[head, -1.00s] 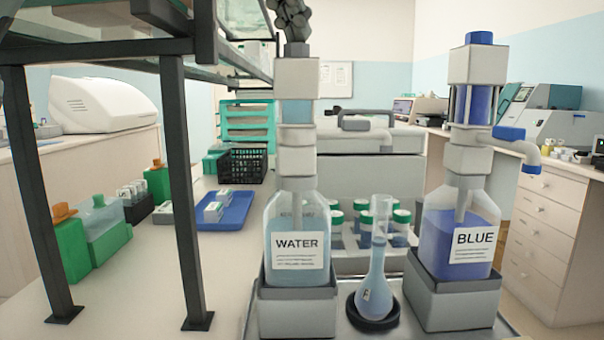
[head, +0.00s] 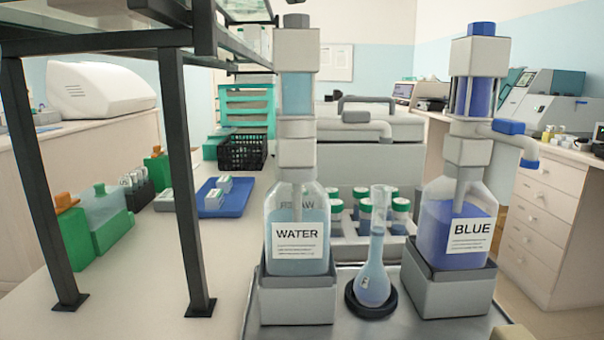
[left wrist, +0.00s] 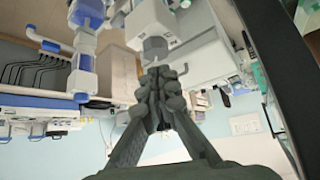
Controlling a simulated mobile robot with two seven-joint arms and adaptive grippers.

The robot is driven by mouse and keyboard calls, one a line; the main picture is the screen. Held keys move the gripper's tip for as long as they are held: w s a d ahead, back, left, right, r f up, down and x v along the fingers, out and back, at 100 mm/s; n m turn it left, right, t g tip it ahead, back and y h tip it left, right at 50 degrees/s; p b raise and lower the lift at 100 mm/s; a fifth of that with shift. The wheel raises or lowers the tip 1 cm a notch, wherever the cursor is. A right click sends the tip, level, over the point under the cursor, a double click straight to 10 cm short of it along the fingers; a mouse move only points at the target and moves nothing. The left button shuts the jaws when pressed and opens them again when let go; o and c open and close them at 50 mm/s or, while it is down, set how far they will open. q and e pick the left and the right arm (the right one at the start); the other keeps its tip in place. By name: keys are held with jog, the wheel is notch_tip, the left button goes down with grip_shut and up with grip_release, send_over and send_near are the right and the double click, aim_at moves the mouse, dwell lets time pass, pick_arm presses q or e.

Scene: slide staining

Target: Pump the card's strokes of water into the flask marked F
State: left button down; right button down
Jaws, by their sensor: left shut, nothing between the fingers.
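The water dispenser has a bottle labelled WATER (head: 297,250) and a raised pump head (head: 297,50) with a dark cap (head: 296,20). Its spout (head: 365,130) points right, with its end above the flask (head: 374,280). The flask stands upright in a dark ring, with pale blue liquid in its bulb and lower neck. Its small tag is too small to read surely. My left gripper (left wrist: 160,78) shows in the left wrist view, shut and empty, by the grey pump cap (left wrist: 154,46); contact is unclear. It is outside the head view. My right gripper and the card are not seen.
The BLUE dispenser (head: 465,228) stands right of the flask, its spout pointing right. Green-capped jars (head: 400,214) stand behind the flask. A dark shelf frame (head: 182,180) rises at left, with a blue tray (head: 238,200) behind it.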

pick_arm(q)
jog(key=shift+r, duration=0.1)
jog(key=shift+r, duration=2.45)
